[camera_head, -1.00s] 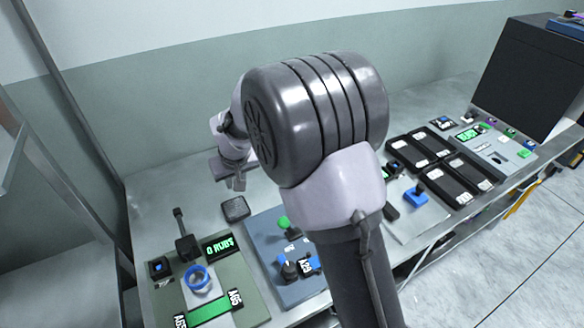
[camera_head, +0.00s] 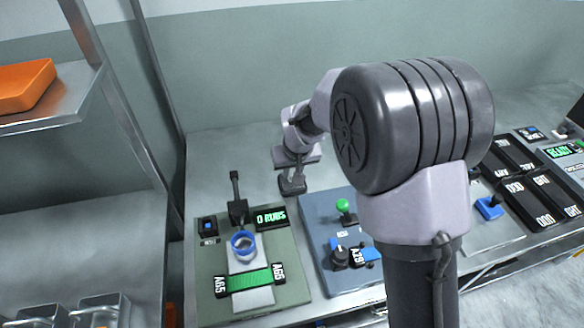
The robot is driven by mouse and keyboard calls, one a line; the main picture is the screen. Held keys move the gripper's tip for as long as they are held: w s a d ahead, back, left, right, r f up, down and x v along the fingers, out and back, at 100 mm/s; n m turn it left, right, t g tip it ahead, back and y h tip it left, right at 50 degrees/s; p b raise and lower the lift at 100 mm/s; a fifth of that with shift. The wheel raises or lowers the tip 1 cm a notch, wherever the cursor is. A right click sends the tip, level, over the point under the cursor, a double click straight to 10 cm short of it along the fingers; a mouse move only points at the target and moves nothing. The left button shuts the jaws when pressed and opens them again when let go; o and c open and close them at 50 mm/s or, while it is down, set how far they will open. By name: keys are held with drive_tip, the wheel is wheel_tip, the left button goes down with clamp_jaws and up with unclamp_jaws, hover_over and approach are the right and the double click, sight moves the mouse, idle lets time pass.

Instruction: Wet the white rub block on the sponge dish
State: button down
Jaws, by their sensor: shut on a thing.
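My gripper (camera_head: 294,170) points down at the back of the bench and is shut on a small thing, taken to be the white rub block. The block is too small and covered by the fingers to make out. The sponge dish (camera_head: 292,186), a small dark square, lies on the bench directly under my fingertips. The fingertips overlap it in the picture, and I cannot tell whether the block touches it.
A green rub station (camera_head: 216,300) with a blue ring (camera_head: 243,243), a green strip (camera_head: 250,280) and a "0 RUBS" display (camera_head: 271,218) stands in front. A blue-grey panel (camera_head: 325,265) is beside it. A shelf post (camera_head: 118,95) rises at left. My arm hides the middle right.

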drive_tip(key=shift+f+b, duration=0.55)
idle(1.8)
wheel_tip(320, 180, up, 7)
drive_tip(key=p, duration=0.5)
drive_tip(key=shift+r, duration=0.1)
idle(0.5)
